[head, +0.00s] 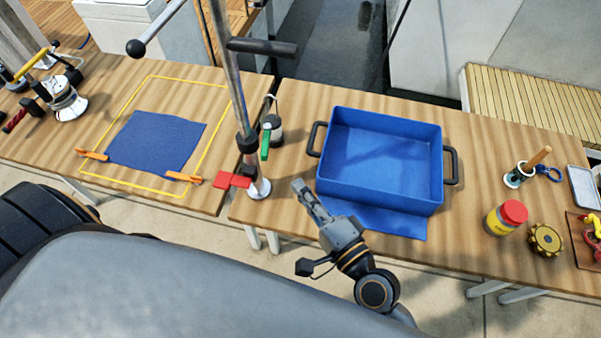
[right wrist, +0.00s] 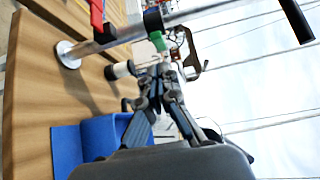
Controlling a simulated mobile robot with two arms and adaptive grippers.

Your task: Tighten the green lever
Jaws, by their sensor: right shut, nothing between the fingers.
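The green lever (head: 265,142) is a short green handle on the upright metal pole (head: 236,85), hanging roughly vertical just right of the pole. In the right wrist view the green lever (right wrist: 158,41) shows just beyond my fingertips, partly in front of other parts. My right gripper (head: 299,187) is shut and empty, below and right of the lever and apart from it, pointing up and left. It also shows in the right wrist view (right wrist: 160,74). My left gripper is not in view.
A blue bin (head: 380,112) with black handles stands right of the pole, close to my right gripper. A black T-handle (head: 262,47) and a ball-ended rod (head: 136,48) stick out above. A blue cloth (head: 157,140) lies left. A red-lidded jar (head: 506,217) stands right.

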